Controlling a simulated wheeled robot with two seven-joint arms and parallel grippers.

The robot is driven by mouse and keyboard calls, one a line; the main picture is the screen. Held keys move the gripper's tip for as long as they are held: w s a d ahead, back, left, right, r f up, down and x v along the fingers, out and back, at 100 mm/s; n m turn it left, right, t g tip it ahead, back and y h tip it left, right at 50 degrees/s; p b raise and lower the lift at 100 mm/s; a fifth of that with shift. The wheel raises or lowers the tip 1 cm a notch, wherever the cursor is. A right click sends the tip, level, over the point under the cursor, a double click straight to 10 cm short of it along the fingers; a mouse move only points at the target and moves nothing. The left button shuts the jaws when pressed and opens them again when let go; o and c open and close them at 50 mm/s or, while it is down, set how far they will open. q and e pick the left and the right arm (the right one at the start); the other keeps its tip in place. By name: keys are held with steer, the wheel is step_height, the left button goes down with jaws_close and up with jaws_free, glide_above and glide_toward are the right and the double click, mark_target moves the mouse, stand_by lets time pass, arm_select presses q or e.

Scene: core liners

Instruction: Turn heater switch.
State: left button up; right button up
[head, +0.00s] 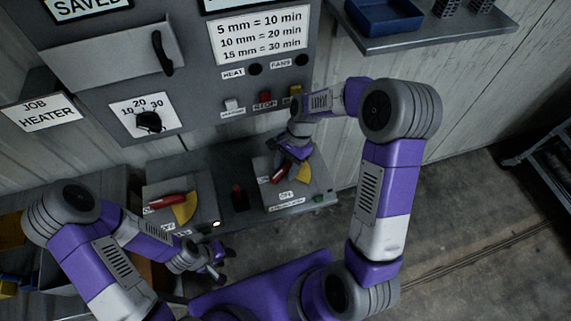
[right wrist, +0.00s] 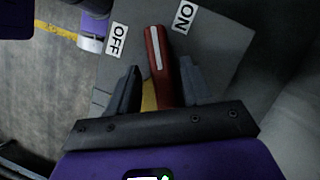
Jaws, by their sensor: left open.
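Two grey switch boxes stand on a low bench in the head view, a left box (head: 155,188) and a right box (head: 322,182). Each has a red lever, the left lever (head: 168,199) and the right lever (head: 279,175). I cannot read which one is the heater's. My right gripper (right wrist: 160,85) is at the right box. In the right wrist view its open fingers stand on either side of a red lever (right wrist: 157,55), with gaps visible. The lever points between the OFF label (right wrist: 117,40) and the ON label (right wrist: 184,18). My left gripper (head: 212,268) is open and empty, in front of the left box.
A grey control panel (head: 195,75) with a dial (head: 149,122) and small buttons is above the bench. A JOB HEATER sign (head: 40,112) is at left. A shelf with a blue bin (head: 385,15) is at upper right. The floor at right is mostly clear.

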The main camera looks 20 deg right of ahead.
steer(key=shift+w+r, duration=0.1)
steer(key=shift+r, duration=0.1)
steer(key=p+v, duration=0.1)
steer(key=v, duration=0.6)
steer(key=shift+d+r+p, duration=0.1)
steer(key=shift+r+p, duration=0.05)
steer(key=shift+p, duration=0.15)
